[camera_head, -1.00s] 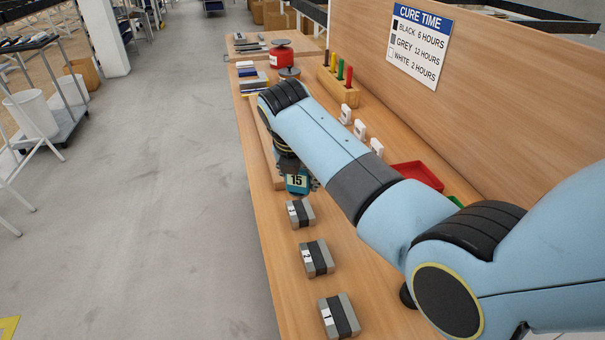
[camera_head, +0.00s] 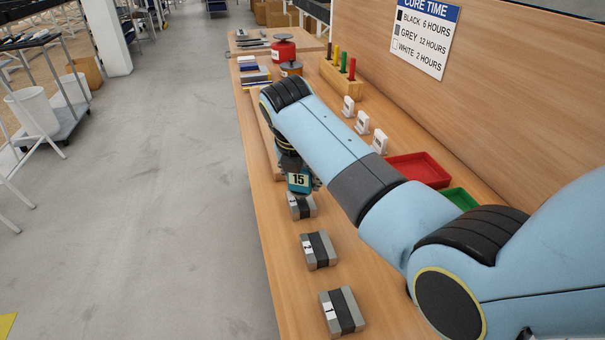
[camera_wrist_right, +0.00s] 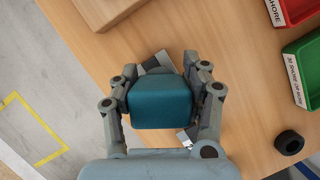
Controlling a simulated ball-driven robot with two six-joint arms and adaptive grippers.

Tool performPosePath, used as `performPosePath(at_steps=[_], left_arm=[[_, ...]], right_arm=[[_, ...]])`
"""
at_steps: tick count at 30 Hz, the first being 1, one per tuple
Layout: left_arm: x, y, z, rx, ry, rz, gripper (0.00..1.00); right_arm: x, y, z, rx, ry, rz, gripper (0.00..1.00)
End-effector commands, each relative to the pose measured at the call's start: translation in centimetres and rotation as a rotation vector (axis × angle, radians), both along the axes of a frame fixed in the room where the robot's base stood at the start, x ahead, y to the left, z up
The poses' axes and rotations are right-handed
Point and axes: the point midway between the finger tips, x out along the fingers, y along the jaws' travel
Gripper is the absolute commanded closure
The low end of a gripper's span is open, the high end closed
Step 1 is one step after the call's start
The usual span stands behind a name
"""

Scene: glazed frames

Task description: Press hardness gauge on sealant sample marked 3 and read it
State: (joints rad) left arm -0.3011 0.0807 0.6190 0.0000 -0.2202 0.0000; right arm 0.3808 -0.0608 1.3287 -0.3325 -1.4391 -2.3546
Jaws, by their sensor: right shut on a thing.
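The hardness gauge is a teal block (camera_head: 299,181) with a pale label reading 15. My right gripper (camera_wrist_right: 160,100) is shut on it; the gauge also shows in the right wrist view (camera_wrist_right: 160,108). The sealant sample marked 3 (camera_head: 302,207) is a grey block with a dark band, partly hidden by the gauge in the head view. In the wrist view, parts of a grey block (camera_wrist_right: 157,62) show under the gauge. I cannot tell whether gauge and sample touch. Samples 2 (camera_head: 318,251) and 1 (camera_head: 342,311) lie nearer on the bench. My left gripper is not in view.
Red (camera_head: 418,170) and green (camera_head: 459,198) trays and several small white items (camera_head: 362,124) line the bench's back side. A wooden block with coloured pegs (camera_head: 341,75) and a red container (camera_head: 283,50) stand farther off. The bench's left edge is open to the floor.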

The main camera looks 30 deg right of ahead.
Motion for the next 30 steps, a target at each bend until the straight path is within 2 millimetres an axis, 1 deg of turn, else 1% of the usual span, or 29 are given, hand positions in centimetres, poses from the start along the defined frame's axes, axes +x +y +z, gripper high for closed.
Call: performPosePath(at_steps=[30], left_arm=[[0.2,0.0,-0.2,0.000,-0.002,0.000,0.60]], right_arm=[[0.0,0.0,-1.1,0.000,0.000,0.000,0.76]])
